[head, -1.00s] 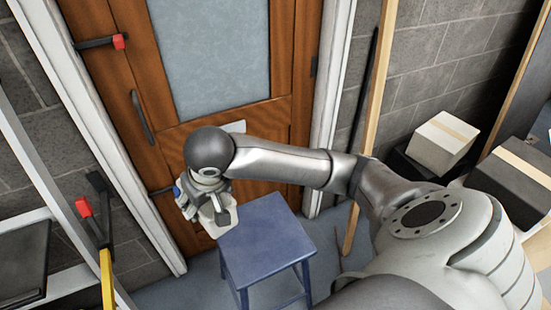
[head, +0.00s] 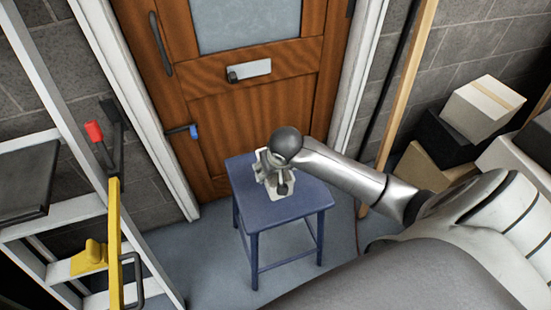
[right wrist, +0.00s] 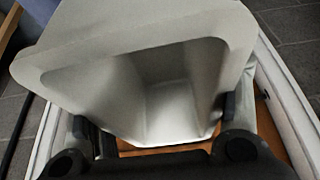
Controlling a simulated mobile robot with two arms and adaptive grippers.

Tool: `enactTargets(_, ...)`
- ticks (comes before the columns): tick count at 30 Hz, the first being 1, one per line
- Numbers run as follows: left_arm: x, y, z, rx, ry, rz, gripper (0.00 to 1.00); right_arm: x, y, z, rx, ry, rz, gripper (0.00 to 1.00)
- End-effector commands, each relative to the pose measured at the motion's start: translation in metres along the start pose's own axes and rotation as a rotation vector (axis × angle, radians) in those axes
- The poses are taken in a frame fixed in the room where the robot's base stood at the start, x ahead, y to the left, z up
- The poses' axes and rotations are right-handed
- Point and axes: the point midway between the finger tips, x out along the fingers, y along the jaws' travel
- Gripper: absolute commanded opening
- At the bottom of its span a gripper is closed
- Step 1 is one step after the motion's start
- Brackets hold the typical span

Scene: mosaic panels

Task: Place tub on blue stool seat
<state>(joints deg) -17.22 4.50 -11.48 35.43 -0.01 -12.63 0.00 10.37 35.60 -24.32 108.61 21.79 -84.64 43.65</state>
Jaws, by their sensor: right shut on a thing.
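The blue stool (head: 240,185) stands upright on the floor in front of the wooden door, its square seat facing up. My right gripper (head: 277,180) is over the seat and shut on a pale, off-white tub (head: 288,211). The arm and gripper hide part of the tub in the head view; I cannot tell there whether it touches the seat. In the right wrist view the tub (right wrist: 150,28) is large and close, its hollow inside facing the camera, with the fingers (right wrist: 154,116) on its two sides. My left gripper is not in view.
The wooden door (head: 245,110) is behind the stool. A white ladder-like frame (head: 75,130) with a yellow tool (head: 115,235) stands at left. Several boxes, including a white one (head: 482,107), are stacked at right. Part of the stool's seat is bare.

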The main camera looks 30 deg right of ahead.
Motion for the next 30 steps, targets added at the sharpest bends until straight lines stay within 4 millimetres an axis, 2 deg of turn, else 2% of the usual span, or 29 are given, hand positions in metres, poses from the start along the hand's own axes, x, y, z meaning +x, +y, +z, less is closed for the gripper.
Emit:
enactTargets(2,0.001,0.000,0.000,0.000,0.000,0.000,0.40,0.015,0.009,-0.013,0.003,0.000,0.003,0.39)
enactTargets(6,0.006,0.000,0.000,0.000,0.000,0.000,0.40,0.047,0.017,-0.020,0.003,-0.002,0.002,0.39)
enactTargets(10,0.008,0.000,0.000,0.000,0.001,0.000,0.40,0.068,0.023,-0.026,0.002,-0.001,0.000,0.39)
enactTargets(18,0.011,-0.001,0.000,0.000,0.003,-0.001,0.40,0.088,0.029,-0.032,0.001,0.000,0.000,0.39)
enactTargets(24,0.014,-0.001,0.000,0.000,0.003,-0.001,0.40,0.112,0.028,-0.020,-0.001,-0.001,-0.001,0.39)
enactTargets(30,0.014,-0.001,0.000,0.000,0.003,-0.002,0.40,0.114,0.028,-0.019,-0.002,0.000,-0.001,0.39)
